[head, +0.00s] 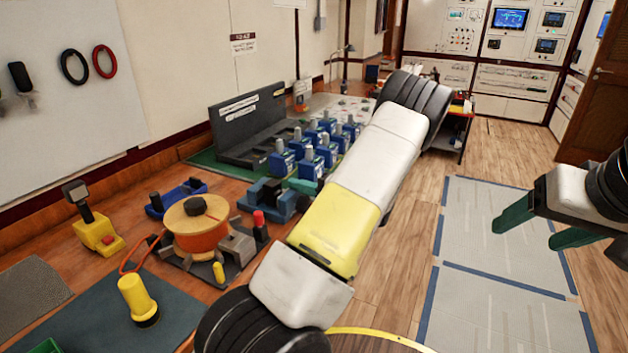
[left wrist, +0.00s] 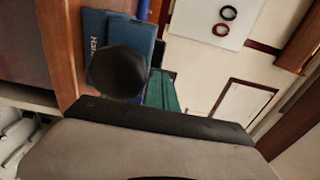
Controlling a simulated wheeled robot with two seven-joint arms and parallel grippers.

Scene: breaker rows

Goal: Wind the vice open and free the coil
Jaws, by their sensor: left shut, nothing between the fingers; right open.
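In the head view the coil (head: 197,239), an orange winding between tan discs, stands on the bench at left. Grey blocks, apparently the vice (head: 236,249), stand against it. A small yellow upright grip (head: 218,272) stands at the vice's front; I cannot tell whether it is the crank. My right gripper (head: 545,225) is open and empty, above the floor at right, far from the coil.
Blue breakers (head: 309,166) stand in rows behind the coil, before a dark grey panel (head: 250,122). A blue block (head: 268,196) and a red-topped post (head: 259,222) are beside it. A yellow torch-like thing (head: 137,298) stands on the front mat. Floor at right is clear.

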